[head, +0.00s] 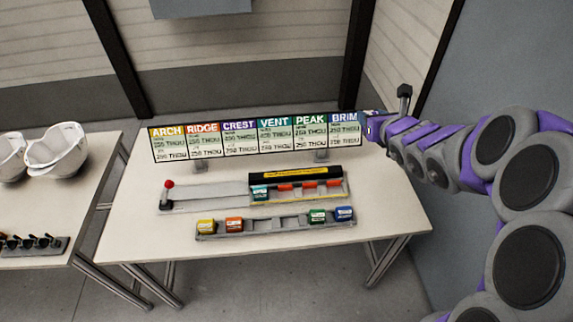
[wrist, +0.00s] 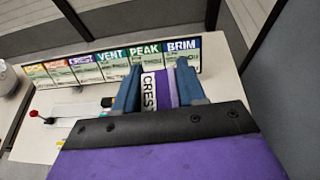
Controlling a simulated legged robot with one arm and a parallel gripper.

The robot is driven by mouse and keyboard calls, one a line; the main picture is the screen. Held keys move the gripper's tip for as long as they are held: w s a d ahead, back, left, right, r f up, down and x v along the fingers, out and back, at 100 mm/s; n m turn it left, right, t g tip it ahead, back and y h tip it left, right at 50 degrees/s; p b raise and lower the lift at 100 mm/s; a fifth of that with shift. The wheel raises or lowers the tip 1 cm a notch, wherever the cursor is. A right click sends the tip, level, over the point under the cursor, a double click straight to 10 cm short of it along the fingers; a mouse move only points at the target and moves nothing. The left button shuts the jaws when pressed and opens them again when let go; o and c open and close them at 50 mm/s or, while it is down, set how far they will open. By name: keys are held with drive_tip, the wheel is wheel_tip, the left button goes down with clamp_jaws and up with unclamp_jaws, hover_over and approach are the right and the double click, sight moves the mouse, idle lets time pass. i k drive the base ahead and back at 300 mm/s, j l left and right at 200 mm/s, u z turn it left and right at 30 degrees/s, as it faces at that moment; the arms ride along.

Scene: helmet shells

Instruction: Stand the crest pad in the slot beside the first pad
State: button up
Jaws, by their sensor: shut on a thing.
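My gripper (wrist: 160,82) is shut on the crest pad (wrist: 151,92), a purple and white block lettered CREST, between its two blue fingers. In the head view my gripper (head: 374,124) is raised at the right end of the sign board, well apart from the fixture. The grey fixture (head: 205,193) lies mid-table with a black block (head: 295,173) along its back right. A teal pad (head: 260,193), the first pad, stands at the left end of its slot row. Red-orange pieces (head: 309,184) show to the right of it.
A front rack (head: 272,228) holds yellow (head: 205,226), orange (head: 234,224), green (head: 317,215) and blue (head: 344,213) pads, with empty places between. A red-knobbed lever (head: 168,185) stands at the fixture's left. A sign board (head: 255,137) stands behind. White helmet shells (head: 60,152) sit on the left table.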

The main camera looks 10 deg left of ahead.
sight(285, 196)
drive_tip(key=j+z, duration=0.25)
drive_tip(key=j, duration=0.4)
drive_tip(key=j+z, duration=0.2)
drive_tip(key=j, duration=0.45)
drive_tip(key=k+j+z, duration=0.1)
drive_tip(key=j+z, duration=0.15)
drive_tip(key=j, duration=0.65)
drive_tip(key=k+j, duration=0.1)
drive_tip(key=j, duration=0.25)
